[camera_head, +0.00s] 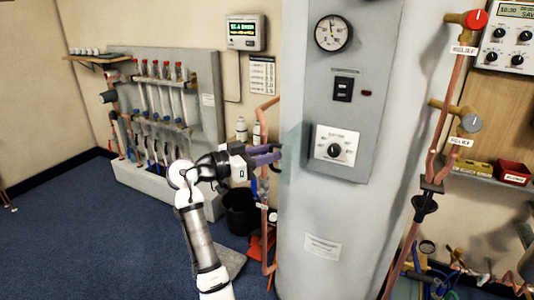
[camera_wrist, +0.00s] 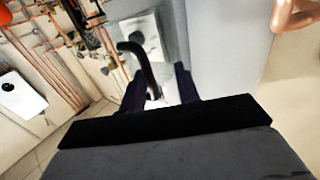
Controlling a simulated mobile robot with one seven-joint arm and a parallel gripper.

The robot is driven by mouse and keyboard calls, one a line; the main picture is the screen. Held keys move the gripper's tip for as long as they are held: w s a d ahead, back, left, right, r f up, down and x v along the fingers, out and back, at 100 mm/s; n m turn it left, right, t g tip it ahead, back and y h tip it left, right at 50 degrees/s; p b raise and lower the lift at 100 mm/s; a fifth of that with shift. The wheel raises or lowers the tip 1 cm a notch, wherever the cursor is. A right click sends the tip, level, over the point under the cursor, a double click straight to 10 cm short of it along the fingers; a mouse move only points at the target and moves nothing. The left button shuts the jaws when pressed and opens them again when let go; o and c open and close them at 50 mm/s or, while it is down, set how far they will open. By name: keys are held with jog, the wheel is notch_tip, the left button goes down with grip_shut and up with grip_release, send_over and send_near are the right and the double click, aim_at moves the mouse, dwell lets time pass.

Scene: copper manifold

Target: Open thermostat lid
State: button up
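The thermostat (camera_head: 337,147) is a white square plate with a black dial in the middle. It sits low on the grey panel of the large pale cylinder in the head view. My gripper (camera_head: 277,154) is left of the thermostat, beside the cylinder's left edge, apart from the plate. In the wrist view its two dark fingers (camera_wrist: 159,82) stand apart. A black curved bar (camera_wrist: 139,60) shows between and beyond them, before a pale plate (camera_wrist: 146,33); I cannot tell whether it touches a finger.
The cylinder (camera_head: 310,215) stands close to my gripper. A round gauge (camera_head: 333,33) and a black switch (camera_head: 343,89) are above the thermostat. Copper pipes (camera_head: 447,115) with valves run on the right. A black bucket (camera_head: 240,212) stands behind my arm.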

jog(key=shift+a, duration=0.2)
jog(key=b+v, duration=0.2)
jog(key=v, duration=1.1)
jog(key=shift+s+a, duration=0.2)
jog(key=shift+a, duration=0.1)
